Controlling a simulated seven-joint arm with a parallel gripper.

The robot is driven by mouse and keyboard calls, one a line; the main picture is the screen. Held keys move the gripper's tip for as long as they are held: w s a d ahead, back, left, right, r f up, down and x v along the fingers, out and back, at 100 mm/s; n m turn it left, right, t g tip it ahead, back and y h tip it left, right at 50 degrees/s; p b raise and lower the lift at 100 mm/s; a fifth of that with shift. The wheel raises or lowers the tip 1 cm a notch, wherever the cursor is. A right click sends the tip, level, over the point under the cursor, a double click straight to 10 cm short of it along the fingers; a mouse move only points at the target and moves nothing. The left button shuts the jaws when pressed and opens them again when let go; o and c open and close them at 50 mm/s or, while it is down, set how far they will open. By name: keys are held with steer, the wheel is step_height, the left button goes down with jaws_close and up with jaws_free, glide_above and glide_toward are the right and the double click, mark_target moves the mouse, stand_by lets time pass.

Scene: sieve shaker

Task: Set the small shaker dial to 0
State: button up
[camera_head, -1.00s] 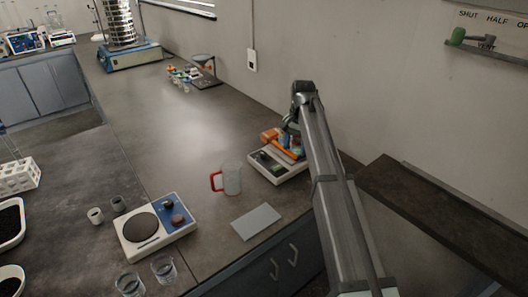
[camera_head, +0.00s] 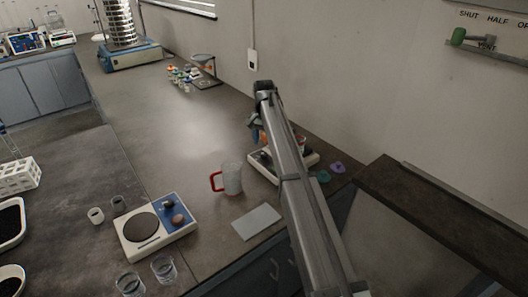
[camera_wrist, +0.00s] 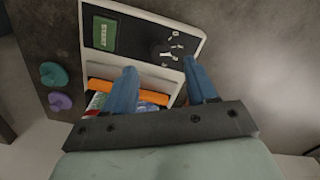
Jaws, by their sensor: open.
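The small shaker (camera_head: 262,170) is a white device on the counter near the wall, partly hidden behind my arm in the head view. The dial's setting is too small to read. My gripper (camera_wrist: 160,65) is open, its two blue fingers pointing at the face with the dial beyond and between their tips. It seems apart from the dial. In the head view my gripper (camera_head: 256,132) is mostly hidden over the shaker.
An orange bar (camera_wrist: 128,92) and small containers sit on the shaker beside the fingers. A teal knob-like piece (camera_head: 323,176) and a purple one (camera_head: 338,168) lie to its right. A red-handled jug (camera_head: 231,180) stands to its left. A hotplate (camera_head: 180,232) is farther left.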

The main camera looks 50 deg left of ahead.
mark_target(264, 154)
steer(key=shift+f, duration=2.75)
steer(key=shift+c, duration=0.3)
steer(key=c, duration=1)
steer(key=n, duration=0.4)
steer(key=shift+n, duration=2.2)
